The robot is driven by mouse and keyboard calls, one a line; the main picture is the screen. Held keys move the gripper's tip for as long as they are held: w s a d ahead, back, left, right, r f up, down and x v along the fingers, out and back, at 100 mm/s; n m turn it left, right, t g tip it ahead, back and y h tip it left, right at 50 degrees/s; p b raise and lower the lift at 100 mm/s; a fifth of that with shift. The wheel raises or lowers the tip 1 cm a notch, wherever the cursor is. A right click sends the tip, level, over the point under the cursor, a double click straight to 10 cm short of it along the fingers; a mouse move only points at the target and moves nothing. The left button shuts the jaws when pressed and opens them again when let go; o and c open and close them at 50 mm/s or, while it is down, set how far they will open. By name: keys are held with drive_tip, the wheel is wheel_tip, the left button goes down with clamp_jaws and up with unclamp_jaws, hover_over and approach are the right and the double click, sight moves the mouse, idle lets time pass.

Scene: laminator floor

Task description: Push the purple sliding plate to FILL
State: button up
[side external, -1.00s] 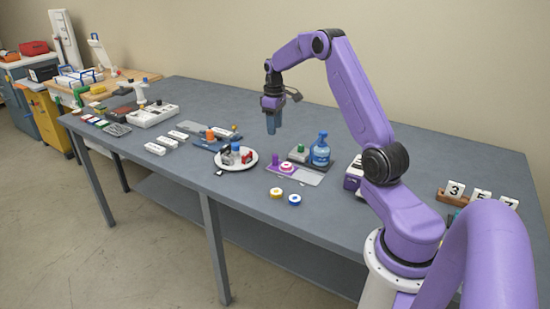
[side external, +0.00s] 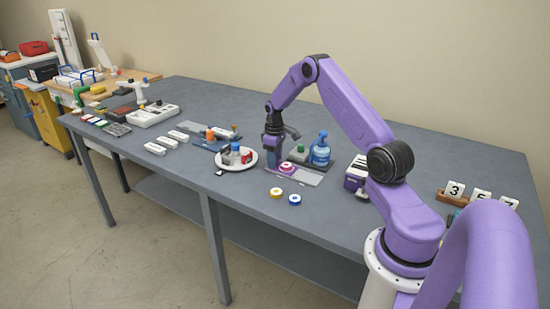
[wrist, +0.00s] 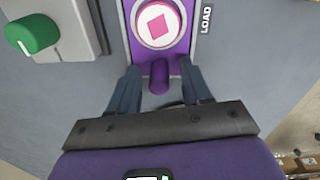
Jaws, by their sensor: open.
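The purple sliding plate (wrist: 143,56) shows at the top of the wrist view, in a pale-edged track. It carries a round pink-and-white piece (wrist: 158,22) with a pink diamond. A purple upright peg (wrist: 159,80) stands at the plate's near end. My open gripper (wrist: 161,88) is low, with one finger on each side of the peg; I cannot tell whether they touch it. The word LOAD (wrist: 207,20) is printed beside the track; no FILL mark is readable. In the side view my gripper (side external: 273,158) is just left of the pink round piece (side external: 287,168), on the track panel (side external: 309,178).
A green knob (wrist: 33,33) on a grey base is left of the track in the wrist view. In the side view, a blue bottle (side external: 320,150) stands behind the track, a white plate (side external: 228,167) with items lies left, and two ring-shaped pieces (side external: 294,199) lie in front.

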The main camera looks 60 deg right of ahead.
clamp_jaws()
drive_tip(key=shift+s, duration=4.8)
unclamp_jaws()
drive_tip(key=shift+s, duration=0.1)
drive_tip(key=shift+r, duration=0.1)
wheel_tip(320, 180, up, 17)
drive_tip(key=shift+a, duration=0.2)
